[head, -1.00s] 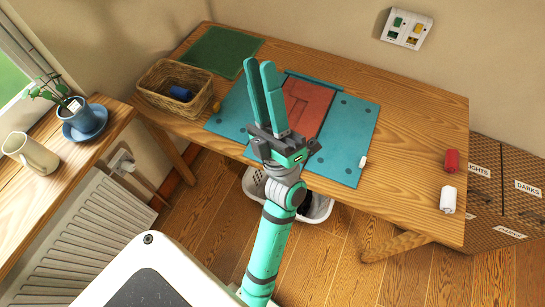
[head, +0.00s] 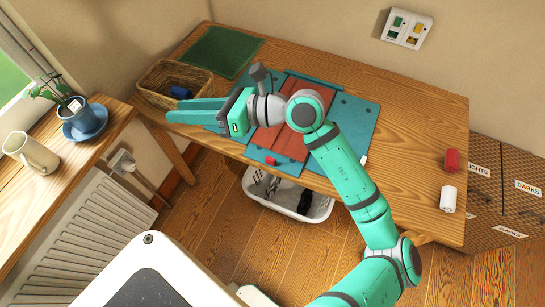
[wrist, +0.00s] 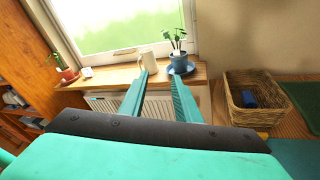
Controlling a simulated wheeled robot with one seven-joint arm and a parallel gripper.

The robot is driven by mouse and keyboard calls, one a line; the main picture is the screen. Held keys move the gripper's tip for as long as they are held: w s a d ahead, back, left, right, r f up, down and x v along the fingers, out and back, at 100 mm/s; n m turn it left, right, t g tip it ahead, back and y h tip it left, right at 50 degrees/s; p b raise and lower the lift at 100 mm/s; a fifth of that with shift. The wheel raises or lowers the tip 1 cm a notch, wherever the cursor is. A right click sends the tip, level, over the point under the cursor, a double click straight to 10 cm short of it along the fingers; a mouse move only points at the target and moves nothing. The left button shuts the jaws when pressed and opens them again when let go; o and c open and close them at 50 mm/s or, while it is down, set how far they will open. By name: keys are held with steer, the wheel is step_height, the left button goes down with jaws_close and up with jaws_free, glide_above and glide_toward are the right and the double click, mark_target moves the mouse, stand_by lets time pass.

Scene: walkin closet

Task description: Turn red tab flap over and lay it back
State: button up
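A rust-red flap (head: 290,143) lies on a teal board (head: 350,130) on the wooden desk. A small bright red tab (head: 271,161) shows at the board's front edge, below the flap. My wrist and forearm cover part of the flap, so I cannot tell whether it lies fully flat. My gripper (head: 175,110) is left of the flap, over the board's left part and towards the basket, with its fingers pointing left. In the wrist view the two fingers (wrist: 160,80) stand apart with nothing between them.
A wicker basket (head: 152,97) with a blue item stands left of the board. A green mat (head: 222,50) lies at the back. Red (head: 451,160) and white (head: 448,199) cylinders stand at the right. A laundry basket (head: 290,203) is under the desk.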

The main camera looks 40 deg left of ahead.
steer(key=w+d+f+t+h, duration=0.2)
steer(key=w+f+h, duration=0.1)
steer(key=f, duration=0.4)
steer(key=t+h, duration=0.5)
steer(key=h, duration=0.2)
glide_toward(272, 159)
steer(key=shift+n, duration=0.4)
steer(key=x, duration=0.9)
steer(key=shift+r, duration=0.1)
jaws_close()
